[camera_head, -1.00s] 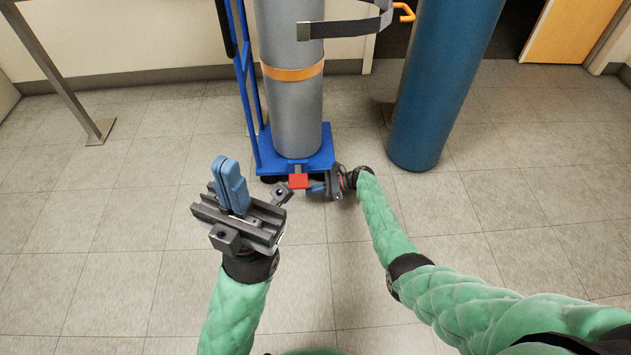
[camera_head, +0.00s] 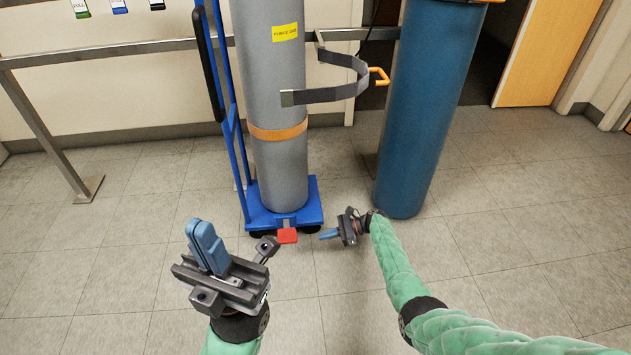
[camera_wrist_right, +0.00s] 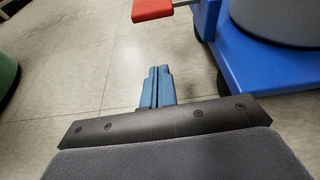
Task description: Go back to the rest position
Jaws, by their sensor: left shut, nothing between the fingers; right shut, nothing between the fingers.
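My left gripper (camera_head: 206,246) is at the lower left of the head view, over bare floor, with its blue fingers together and empty. My right gripper (camera_head: 329,234) is low over the floor, just right of the red pedal (camera_head: 287,236) on the blue cylinder cart (camera_head: 258,214). Its blue fingers are together, empty and apart from the pedal. In the right wrist view the closed fingers (camera_wrist_right: 158,86) point over bare floor, with the red pedal (camera_wrist_right: 152,9) ahead and the cart base (camera_wrist_right: 262,62) to the right.
A grey cylinder (camera_head: 272,100) stands on the cart. A blue cylinder (camera_head: 428,110) stands just behind my right gripper. A grey strap (camera_head: 335,92) hangs loose between them. A metal rail (camera_head: 110,50) runs along the wall. The floor in front is clear.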

